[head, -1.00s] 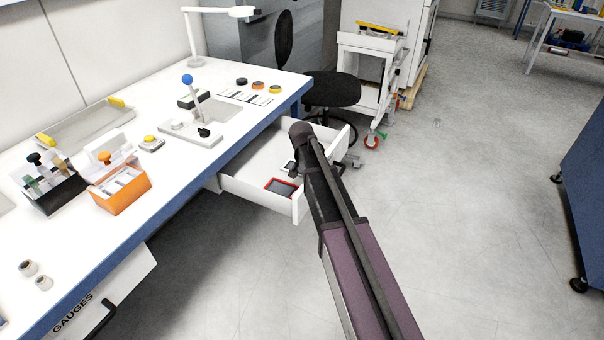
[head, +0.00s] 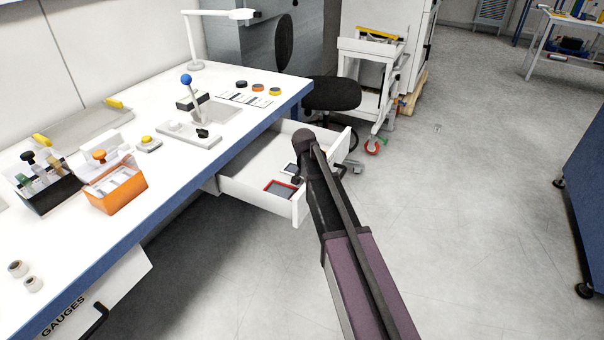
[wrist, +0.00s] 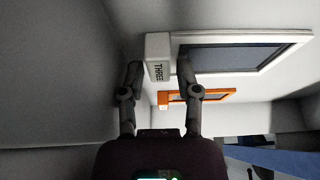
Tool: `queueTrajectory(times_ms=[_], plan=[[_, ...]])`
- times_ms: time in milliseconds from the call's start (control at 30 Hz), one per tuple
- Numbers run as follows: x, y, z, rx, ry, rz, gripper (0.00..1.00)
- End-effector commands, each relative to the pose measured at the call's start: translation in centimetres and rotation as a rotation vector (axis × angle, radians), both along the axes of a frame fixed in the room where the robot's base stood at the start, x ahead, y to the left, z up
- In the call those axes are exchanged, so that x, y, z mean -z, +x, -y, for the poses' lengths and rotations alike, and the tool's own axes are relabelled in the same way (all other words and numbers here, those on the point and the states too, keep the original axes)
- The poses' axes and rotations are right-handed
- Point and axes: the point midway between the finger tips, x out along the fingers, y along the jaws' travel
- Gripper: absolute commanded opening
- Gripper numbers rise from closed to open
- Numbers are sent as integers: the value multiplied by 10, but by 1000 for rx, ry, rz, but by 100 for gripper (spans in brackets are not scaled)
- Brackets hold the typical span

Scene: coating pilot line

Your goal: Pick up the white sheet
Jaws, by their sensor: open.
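The white sheet is a white frame around a dark panel, with a white tab (wrist: 157,45) marked THREE at its left end in the wrist view. In the head view it lies in the open drawer (head: 258,199), partly hidden by my arm (head: 290,168). My gripper (wrist: 159,75) is open, with one finger left of the tab and one right of it. I cannot tell whether either finger touches it. In the head view my gripper is mostly hidden behind my own arm.
An orange-red framed sheet (head: 281,188) lies close by in the drawer; it also shows in the wrist view (wrist: 212,96). Drawer walls surround both. The workbench (head: 150,185) with an orange box (head: 116,194) is left, a black chair (head: 330,92) behind.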

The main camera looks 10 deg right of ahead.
Motion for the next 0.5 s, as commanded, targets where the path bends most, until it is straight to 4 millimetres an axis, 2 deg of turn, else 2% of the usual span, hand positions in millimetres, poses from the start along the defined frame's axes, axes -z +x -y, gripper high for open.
queueTrajectory(times_ms=[100,133,200,267,500], plan=[[0,0,0,0,0,0,43],[0,0,0,0,0,0,37],[0,0,0,0,0,0,16],[0,0,0,0,0,0,0],[0,0,0,1,0,0,0]])
